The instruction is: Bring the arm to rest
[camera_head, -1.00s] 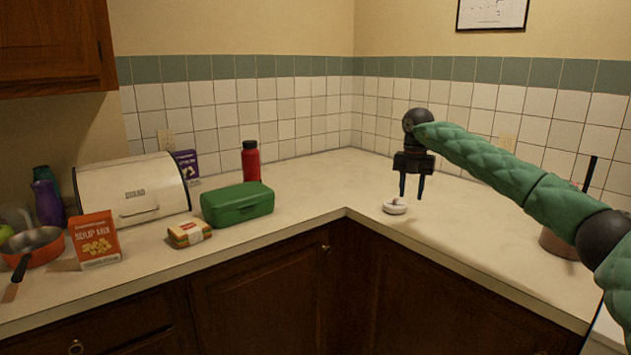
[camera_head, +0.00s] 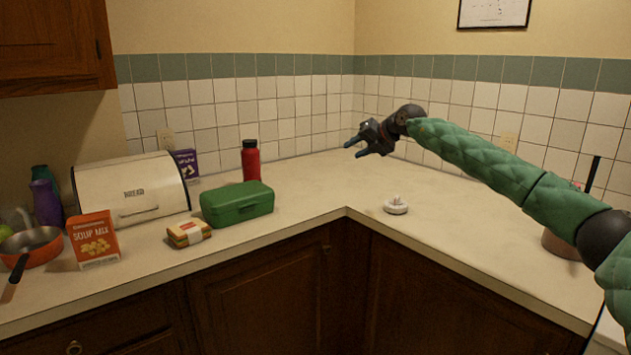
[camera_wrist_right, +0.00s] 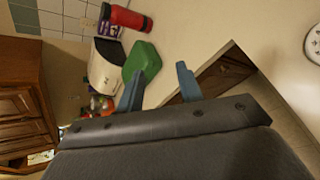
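My right gripper (camera_head: 354,149) is raised above the counter near the back corner, its fingers pointing left in the head view. It is open and empty; in the right wrist view its two blue-grey fingers (camera_wrist_right: 158,88) stand apart with nothing between them. A small white round object (camera_head: 396,205) sits on the counter below and to the right of it, apart from it. It shows partly at the right edge of the right wrist view (camera_wrist_right: 314,42). My left gripper is in neither view.
A green lunch box (camera_head: 237,204), red bottle (camera_head: 250,162), bread bin (camera_head: 130,190), wrapped sandwich (camera_head: 188,233), soup mix box (camera_head: 94,241) and orange pan (camera_head: 32,249) crowd the left counter. A pot (camera_head: 562,244) stands at right. The corner counter (camera_head: 320,180) is clear.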

